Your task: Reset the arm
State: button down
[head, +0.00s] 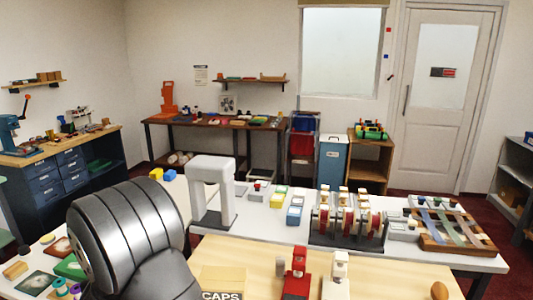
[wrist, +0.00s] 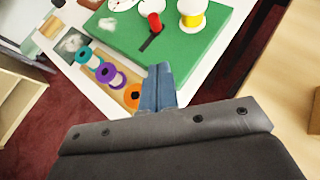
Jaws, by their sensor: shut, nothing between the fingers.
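My gripper (wrist: 158,88) shows in the wrist view with its blue-grey fingers shut together and nothing between them. It is over the edge of a white table, near a green board (wrist: 185,45) and an orange spool (wrist: 132,96). Whether it touches anything is unclear. In the head view my own arm fills the lower left, and the gripper is hidden behind it or out of frame.
A grey-white arch-shaped device (head: 211,185) stands on the white counter ahead. The wooden table front (head: 255,255) has some bare surface.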

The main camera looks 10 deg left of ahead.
jog(key=x, duration=0.7)
jog(key=a, duration=0.1)
jog(key=s+a, duration=0.1)
jog(key=a, duration=0.1)
jog(key=shift+s+a, duration=0.2)
jog(key=shift+s, duration=0.1)
jog(key=s+d, duration=0.3)
jog(key=shift+d+r, duration=0.25)
jog(key=shift+r, duration=0.05)
jog(key=v, duration=0.9)
jog(key=w+a+r+m+t+h, duration=0.2)
jog(key=w+r+m+t+h, duration=0.1)
jog(key=w+r+m, duration=0.5)
jog(key=shift+m+h, duration=0.3)
jog(key=shift+m, duration=1.6)
jog(key=shift+w+r, duration=0.1)
jog(key=shift+r, duration=0.05)
